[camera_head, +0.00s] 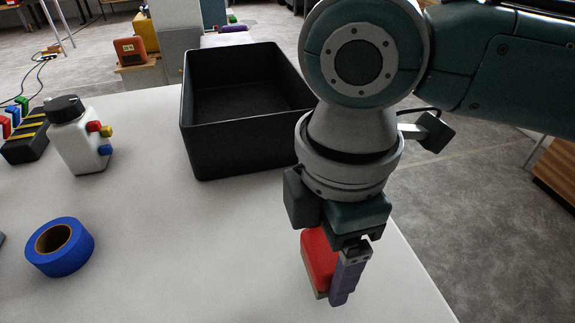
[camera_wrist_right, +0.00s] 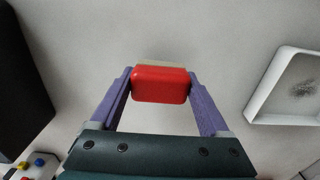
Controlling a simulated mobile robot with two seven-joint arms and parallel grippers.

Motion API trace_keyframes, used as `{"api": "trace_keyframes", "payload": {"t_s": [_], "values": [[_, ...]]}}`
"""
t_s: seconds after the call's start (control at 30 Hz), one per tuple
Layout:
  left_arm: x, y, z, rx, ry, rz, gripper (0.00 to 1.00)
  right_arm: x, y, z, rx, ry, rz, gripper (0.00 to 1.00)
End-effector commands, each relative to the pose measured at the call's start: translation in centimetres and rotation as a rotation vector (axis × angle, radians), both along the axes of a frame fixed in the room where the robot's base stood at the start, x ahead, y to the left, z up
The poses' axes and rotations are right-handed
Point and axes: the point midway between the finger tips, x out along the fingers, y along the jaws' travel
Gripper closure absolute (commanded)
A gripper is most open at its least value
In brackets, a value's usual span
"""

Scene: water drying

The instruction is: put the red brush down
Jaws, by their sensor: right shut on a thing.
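The red brush (camera_head: 318,258) is a red block with a tan underside, near the right edge of the white table in the head view. It also shows in the right wrist view (camera_wrist_right: 160,84), between two purple fingers. My right gripper (camera_head: 338,285) points down and is shut on the brush, one finger on each side. The brush's tan side is low, at or just above the table; I cannot tell whether it touches. The gripper and arm hide part of the brush in the head view. My left gripper is not in view.
A black open bin (camera_head: 215,150) stands behind the gripper. Blue tape (camera_head: 75,262), a white bottle-like box (camera_head: 80,145) with coloured knobs and a black-and-yellow block (camera_head: 28,140) are at the left. A white tray (camera_wrist_right: 262,108) shows in the wrist view. The table's middle (camera_head: 190,240) is clear.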

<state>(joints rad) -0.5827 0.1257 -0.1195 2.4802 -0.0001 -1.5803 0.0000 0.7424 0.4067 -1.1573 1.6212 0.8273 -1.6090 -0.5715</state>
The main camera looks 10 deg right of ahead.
Motion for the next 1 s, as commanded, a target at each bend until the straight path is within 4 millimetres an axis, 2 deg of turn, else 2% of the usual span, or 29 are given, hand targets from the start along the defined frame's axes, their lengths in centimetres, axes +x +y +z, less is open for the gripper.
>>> {"api": "trace_keyframes", "payload": {"t_s": [0.03, 0.17, 0.53, 0.57, 0.73, 1.0], "values": [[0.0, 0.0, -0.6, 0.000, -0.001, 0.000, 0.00, -0.1, 0.0, -1.2, -0.001, 0.002, -0.001, 0.65], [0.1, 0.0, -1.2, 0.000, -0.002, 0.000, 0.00, 0.0, 0.0, -3.1, 0.000, 0.001, -0.001, 0.65], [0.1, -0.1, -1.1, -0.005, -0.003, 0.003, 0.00, 0.0, 0.0, -3.4, 0.000, 0.000, -0.001, 0.65], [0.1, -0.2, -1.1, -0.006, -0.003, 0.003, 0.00, 0.0, 0.0, -3.4, 0.000, 0.000, -0.001, 0.19], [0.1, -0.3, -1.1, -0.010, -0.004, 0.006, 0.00, 0.0, 0.0, -3.4, 0.000, 0.000, -0.001, 0.00], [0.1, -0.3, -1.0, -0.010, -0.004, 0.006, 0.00, 0.0, 0.0, -3.1, 0.000, 0.000, -0.001, 0.00]]}}
